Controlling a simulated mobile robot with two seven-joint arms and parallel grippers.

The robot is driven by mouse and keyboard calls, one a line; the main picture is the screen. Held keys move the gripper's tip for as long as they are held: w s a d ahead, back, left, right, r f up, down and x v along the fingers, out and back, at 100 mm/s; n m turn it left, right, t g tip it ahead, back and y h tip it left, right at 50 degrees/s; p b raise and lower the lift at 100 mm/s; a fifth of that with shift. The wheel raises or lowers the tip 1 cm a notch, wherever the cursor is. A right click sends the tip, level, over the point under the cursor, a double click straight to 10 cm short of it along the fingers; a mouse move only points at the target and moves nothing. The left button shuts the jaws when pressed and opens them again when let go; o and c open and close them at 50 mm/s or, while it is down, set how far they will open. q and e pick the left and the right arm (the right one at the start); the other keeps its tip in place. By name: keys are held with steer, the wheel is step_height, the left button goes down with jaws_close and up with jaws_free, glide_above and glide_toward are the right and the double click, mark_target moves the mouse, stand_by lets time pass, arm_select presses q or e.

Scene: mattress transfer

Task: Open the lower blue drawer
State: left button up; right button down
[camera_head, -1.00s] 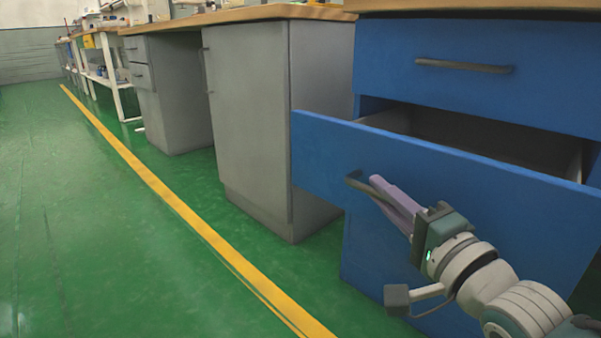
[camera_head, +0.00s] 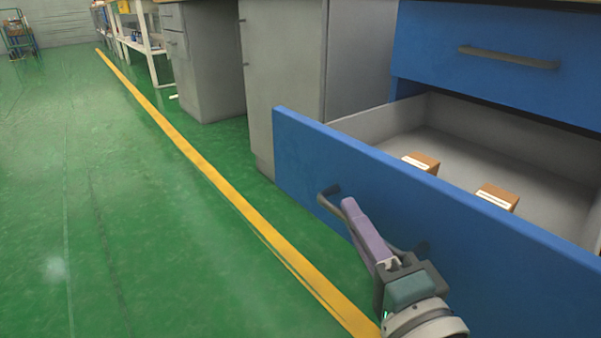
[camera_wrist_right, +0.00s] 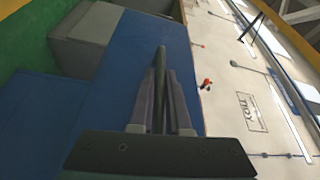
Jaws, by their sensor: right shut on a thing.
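The lower blue drawer (camera_head: 330,160) is pulled well out of the blue cabinet in the head view. Its grey interior is exposed, with two small brown boxes (camera_head: 421,162) (camera_head: 497,196) inside. My right gripper (camera_head: 352,212) is shut on the dark bar handle (camera_head: 328,199) of the drawer front, near the handle's left part. In the right wrist view the fingers (camera_wrist_right: 160,95) close on the handle (camera_wrist_right: 161,65) in front of the blue panel (camera_wrist_right: 115,75). Part of the handle is hidden by the gripper. My left gripper is not in view.
The closed upper blue drawer (camera_head: 480,45) with its handle (camera_head: 508,57) is above the open one. Grey cabinets (camera_head: 290,65) stand to its left. Green floor (camera_head: 130,230) with a yellow line (camera_head: 190,150) is clear at the left.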

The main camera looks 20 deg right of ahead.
steer(key=c, duration=0.9)
jaws_free()
steer(key=shift+s+p, duration=0.35)
steer(key=shift+s, duration=0.15)
steer(key=s, duration=0.3)
steer(key=s+p, duration=0.1)
steer(key=s, duration=0.2)
steer(key=s+p, duration=0.1)
steer(key=s, duration=0.2)
steer(key=shift+f, duration=0.35)
